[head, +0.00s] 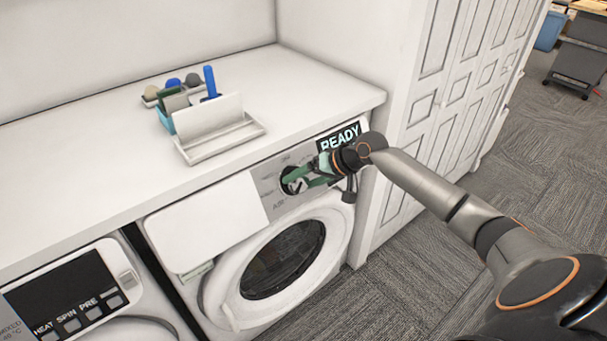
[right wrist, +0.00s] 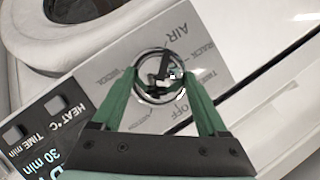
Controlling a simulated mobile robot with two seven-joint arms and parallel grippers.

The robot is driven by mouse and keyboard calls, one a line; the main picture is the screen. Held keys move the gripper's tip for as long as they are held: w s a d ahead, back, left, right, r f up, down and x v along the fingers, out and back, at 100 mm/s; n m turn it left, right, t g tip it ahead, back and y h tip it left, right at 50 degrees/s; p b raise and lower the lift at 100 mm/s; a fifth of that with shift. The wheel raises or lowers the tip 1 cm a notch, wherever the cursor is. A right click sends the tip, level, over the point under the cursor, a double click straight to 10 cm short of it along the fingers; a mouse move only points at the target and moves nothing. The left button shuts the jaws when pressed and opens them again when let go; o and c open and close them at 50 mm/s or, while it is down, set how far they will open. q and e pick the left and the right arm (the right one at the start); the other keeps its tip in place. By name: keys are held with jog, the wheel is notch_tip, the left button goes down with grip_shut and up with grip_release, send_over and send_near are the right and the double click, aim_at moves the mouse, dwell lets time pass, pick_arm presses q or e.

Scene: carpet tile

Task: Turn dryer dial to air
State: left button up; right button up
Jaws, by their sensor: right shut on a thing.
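The dryer dial (right wrist: 160,74) is a round knob with a shiny rim on a grey panel. It also shows, partly covered by my fingers, in the head view (head: 289,183). Around it I read "AIR" at the top and "OFF" below in the right wrist view, with smaller labels between. I cannot tell for sure which label its mark points to. My right gripper (right wrist: 160,88) has its two green fingers on opposite sides of the dial, shut on it; it also shows in the head view (head: 302,180). The white dryer (head: 225,285) has a round dark door. My left gripper is not in view.
A "READY" display (head: 340,138) sits right of the dial. A white counter (head: 90,135) above holds a white tray (head: 222,140) and a caddy of small items. A second machine (head: 75,300) stands at lower left. Carpet floor (head: 400,290) lies open at right.

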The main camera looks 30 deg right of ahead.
dwell(0.3)
jog(key=o, duration=1.3)
jog(key=shift+c, duration=0.2)
jog(key=v, duration=1.2)
jog(key=shift+r, duration=0.2)
jog(key=shift+s+d, duration=0.1)
